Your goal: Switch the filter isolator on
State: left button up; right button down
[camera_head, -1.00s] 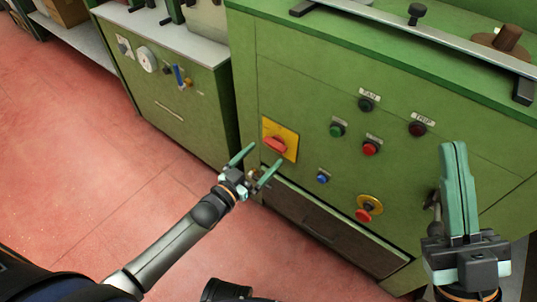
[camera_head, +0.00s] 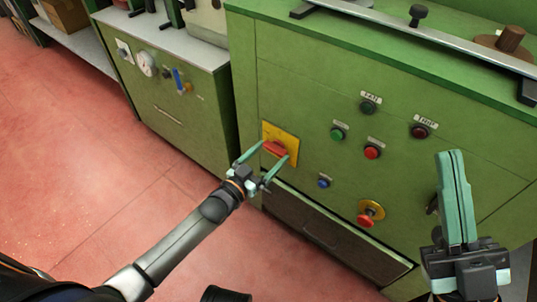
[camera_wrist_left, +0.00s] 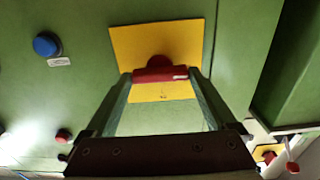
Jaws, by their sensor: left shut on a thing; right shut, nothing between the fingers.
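The isolator is a red rotary handle (camera_head: 275,149) on a square yellow plate (camera_head: 291,139), on the front of a green cabinet. In the head view the handle lies roughly crosswise, tilted slightly down to the right. In the left wrist view the red handle (camera_wrist_left: 160,75) lies level across the yellow plate (camera_wrist_left: 185,38), between the fingertips. My left gripper (camera_head: 275,152) is shut on the handle, one finger at each end. My right gripper (camera_head: 452,156) is shut and empty, upright in front of the cabinet's right part. Which handle position is on cannot be read.
The cabinet front carries green (camera_head: 337,134), red (camera_head: 372,152) and blue (camera_head: 323,183) buttons, and a red mushroom button (camera_head: 367,219) on a yellow ring. A lower green cabinet (camera_head: 180,105) with a gauge stands at the left. The red floor (camera_head: 80,170) at left is clear.

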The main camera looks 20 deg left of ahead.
pick_arm(q)
jog(key=c, duration=0.3)
jog(key=shift+c, duration=0.2)
jog(key=m+p, duration=0.1)
jog(key=m, duration=0.2)
jog(key=shift+m+p, duration=0.4)
jog(key=m, duration=0.3)
jog(key=shift+m+p, duration=0.35)
jog(key=shift+m, duration=0.05)
jog(key=m, duration=0.5)
jog(key=shift+f, duration=0.1)
jog(key=m, duration=0.5)
jog(key=shift+b, duration=0.4)
jog(key=shift+m, duration=0.3)
jog(key=o, duration=1.1)
jog(key=shift+c, duration=0.2)
